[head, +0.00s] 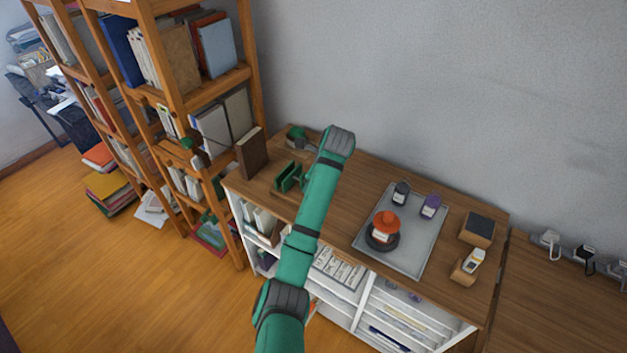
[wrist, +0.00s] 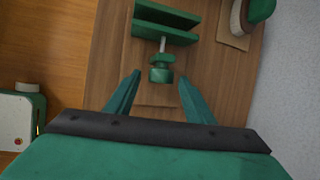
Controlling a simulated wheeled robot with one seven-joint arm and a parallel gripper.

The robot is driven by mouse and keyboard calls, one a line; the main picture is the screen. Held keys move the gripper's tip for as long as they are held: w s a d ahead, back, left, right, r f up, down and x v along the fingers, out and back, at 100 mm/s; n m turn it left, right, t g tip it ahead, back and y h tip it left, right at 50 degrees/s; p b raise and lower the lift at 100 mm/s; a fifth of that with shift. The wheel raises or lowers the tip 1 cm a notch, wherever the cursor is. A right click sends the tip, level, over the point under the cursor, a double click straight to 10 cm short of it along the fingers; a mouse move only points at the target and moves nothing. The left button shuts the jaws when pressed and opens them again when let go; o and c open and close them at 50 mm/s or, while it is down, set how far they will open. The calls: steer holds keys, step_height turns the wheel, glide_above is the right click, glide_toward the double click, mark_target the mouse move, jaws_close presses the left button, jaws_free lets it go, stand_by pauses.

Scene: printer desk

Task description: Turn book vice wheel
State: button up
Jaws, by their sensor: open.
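The green book vice (head: 289,177) stands on the left part of the wooden desk top, partly behind my arm in the head view. In the wrist view its two green jaw plates (wrist: 165,23) lie at the top. A metal screw runs from them to the small green wheel (wrist: 161,73). My gripper (wrist: 152,92) is open, with one green finger on each side of the space just below the wheel. The fingers look apart from the wheel, and nothing is between them. In the head view the fingers are hidden behind my arm.
A brown book (head: 251,153) stands left of the vice, near the tall wooden shelf (head: 215,75). A grey tray (head: 408,252) with bottles and an orange-topped item (head: 384,226) lies to the right. A green-topped object (wrist: 240,18) sits near the wall.

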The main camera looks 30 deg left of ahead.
steer(key=shift+c, duration=0.7)
steer(key=c, duration=0.9)
steer(key=shift+c, duration=0.2)
steer(key=t, duration=0.1)
steer(key=s+t, duration=0.1)
steer(key=t, duration=0.1)
steer(key=shift+f+n, duration=0.2)
steer(key=shift+n, duration=0.2)
steer(key=t, duration=0.3)
steer(key=n+t+y, duration=0.1)
steer(key=shift+s+f+t, duration=0.3)
steer(key=shift+f+t, duration=0.05)
steer(key=shift+t, duration=0.05)
steer(key=t, duration=0.1)
steer(key=n+t, duration=0.1)
steer(key=t, duration=0.1)
steer(key=shift+s+f+y, duration=0.1)
steer(key=shift+f+y, duration=0.25)
steer(key=shift+y, duration=0.05)
steer(key=shift+f+n+t+y, duration=0.15)
steer(key=shift+n+t+y, duration=0.3)
steer(key=shift+t, duration=1.15)
